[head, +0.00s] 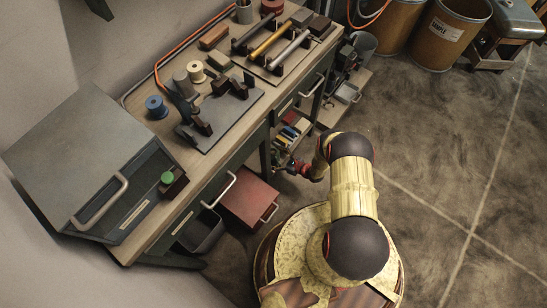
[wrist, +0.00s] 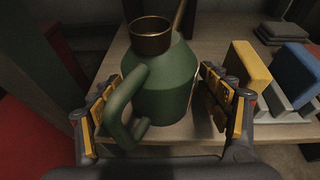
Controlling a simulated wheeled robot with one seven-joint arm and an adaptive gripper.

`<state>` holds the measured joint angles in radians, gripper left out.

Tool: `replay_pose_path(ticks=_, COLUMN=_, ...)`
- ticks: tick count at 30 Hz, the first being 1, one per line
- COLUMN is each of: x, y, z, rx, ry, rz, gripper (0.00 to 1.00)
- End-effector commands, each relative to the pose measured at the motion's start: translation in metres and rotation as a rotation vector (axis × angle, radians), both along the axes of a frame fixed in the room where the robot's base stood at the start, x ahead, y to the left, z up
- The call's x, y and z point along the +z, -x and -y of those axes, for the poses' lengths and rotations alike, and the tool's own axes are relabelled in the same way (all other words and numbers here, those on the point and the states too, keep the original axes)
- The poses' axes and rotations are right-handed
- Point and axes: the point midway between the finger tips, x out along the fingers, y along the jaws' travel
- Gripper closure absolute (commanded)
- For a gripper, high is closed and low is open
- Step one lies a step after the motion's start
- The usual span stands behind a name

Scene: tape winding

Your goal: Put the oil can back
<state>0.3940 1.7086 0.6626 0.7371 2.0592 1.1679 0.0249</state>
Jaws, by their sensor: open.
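The oil can (wrist: 165,88) is green with a brass collar, a side handle and a thin spout. In the wrist view it stands upright on a wooden shelf (wrist: 205,133). My gripper (wrist: 163,108) is open, with one finger on each side of the can's body. The handle is near the left finger. I cannot tell whether either finger touches the can. In the head view my arm reaches to the low area beside the bench, and I cannot make out the can clearly there.
Yellow and blue upright pieces (wrist: 248,66) stand in a grey rack right of the can. A red surface (wrist: 30,140) is at left. The workbench (head: 238,135) carries spools, tools and a grey cabinet (head: 85,150). A red drawer box (head: 250,196) sits below. Floor at right is clear.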

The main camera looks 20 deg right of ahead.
Motion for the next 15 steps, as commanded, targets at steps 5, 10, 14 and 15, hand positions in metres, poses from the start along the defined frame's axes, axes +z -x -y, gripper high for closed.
replay_pose_path(ticks=5, x=0.013, y=0.02, z=0.018, rx=-0.005, ry=-0.001, rz=-0.002, gripper=0.23)
replay_pose_path(ticks=10, x=0.028, y=0.046, z=0.039, rx=-0.006, ry=-0.001, rz=-0.001, gripper=0.23)
replay_pose_path(ticks=14, x=0.036, y=0.064, z=0.053, rx=-0.005, ry=-0.001, rz=-0.001, gripper=0.23)
replay_pose_path(ticks=15, x=0.038, y=0.069, z=0.056, rx=-0.004, ry=-0.002, rz=-0.002, gripper=0.23)
